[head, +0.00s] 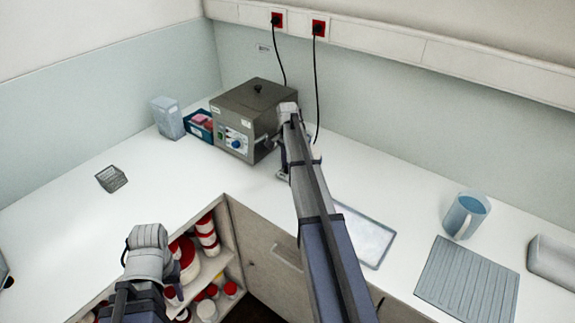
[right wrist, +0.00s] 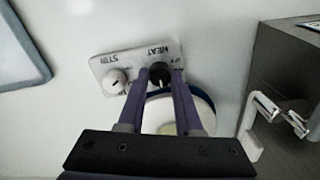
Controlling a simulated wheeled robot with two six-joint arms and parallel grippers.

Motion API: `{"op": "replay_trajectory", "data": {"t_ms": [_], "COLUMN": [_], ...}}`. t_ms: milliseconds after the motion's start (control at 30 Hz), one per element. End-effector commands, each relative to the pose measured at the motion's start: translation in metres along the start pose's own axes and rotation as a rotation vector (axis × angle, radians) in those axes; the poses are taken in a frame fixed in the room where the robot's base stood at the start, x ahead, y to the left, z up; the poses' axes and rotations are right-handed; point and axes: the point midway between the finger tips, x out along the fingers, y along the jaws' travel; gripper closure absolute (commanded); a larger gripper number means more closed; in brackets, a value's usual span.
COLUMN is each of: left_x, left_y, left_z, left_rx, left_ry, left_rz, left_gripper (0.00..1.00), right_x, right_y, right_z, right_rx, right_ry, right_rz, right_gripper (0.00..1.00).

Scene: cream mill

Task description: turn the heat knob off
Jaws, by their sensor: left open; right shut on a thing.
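In the right wrist view, a pale control panel (right wrist: 112,68) with upside-down lettering reads HEAT and STIR. The black heat knob (right wrist: 160,72) sits between the two fingertips of my right gripper (right wrist: 160,76), which is shut on it. A white knob (right wrist: 115,82) is beside it, under the STIR label. A round white plate with a blue rim (right wrist: 205,105) lies partly behind my fingers. In the head view my right arm hides most of this device. My left gripper (head: 148,240) is open, away from the device, above the front of the counter at lower left.
A grey metal box (head: 255,110) with a blue dial stands close behind the device; its side and a pale handle (right wrist: 265,105) show in the right wrist view.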

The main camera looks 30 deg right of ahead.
Motion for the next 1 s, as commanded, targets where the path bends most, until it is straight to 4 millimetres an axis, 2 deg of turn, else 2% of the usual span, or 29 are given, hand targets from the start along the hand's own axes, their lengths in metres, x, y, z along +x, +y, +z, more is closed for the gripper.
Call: {"op": "replay_trajectory", "data": {"t_ms": [33, 100, 567, 767, 1000], "left_x": [0.0000, 0.0000, 0.0000, 0.0000, 0.0000], "left_y": [0.0000, 0.0000, 0.0000, 0.0000, 0.0000], "left_z": [0.0000, 0.0000, 0.0000, 0.0000, 0.0000], "left_rx": [0.000, 0.000, 0.000, 0.000, 0.000], "left_ry": [0.000, 0.000, 0.000, 0.000, 0.000], "left_rz": [0.000, 0.000, 0.000, 0.000, 0.000], "left_gripper": [0.55, 0.55, 0.55, 0.55, 0.55], "right_x": [0.0000, 0.0000, 0.0000, 0.0000, 0.0000], "right_y": [-0.0001, 0.0000, 0.0000, -0.0001, -0.0002], "right_z": [0.0000, 0.0000, 0.0000, 0.0000, 0.0000], "right_rx": [0.000, 0.000, -0.037, -0.153, -0.372], "right_ry": [0.000, 0.000, 0.000, 0.000, 0.000], "right_rz": [0.000, 0.000, 0.000, 0.000, 0.000], "right_gripper": [0.94, 1.00, 1.00, 1.00, 1.00]}}
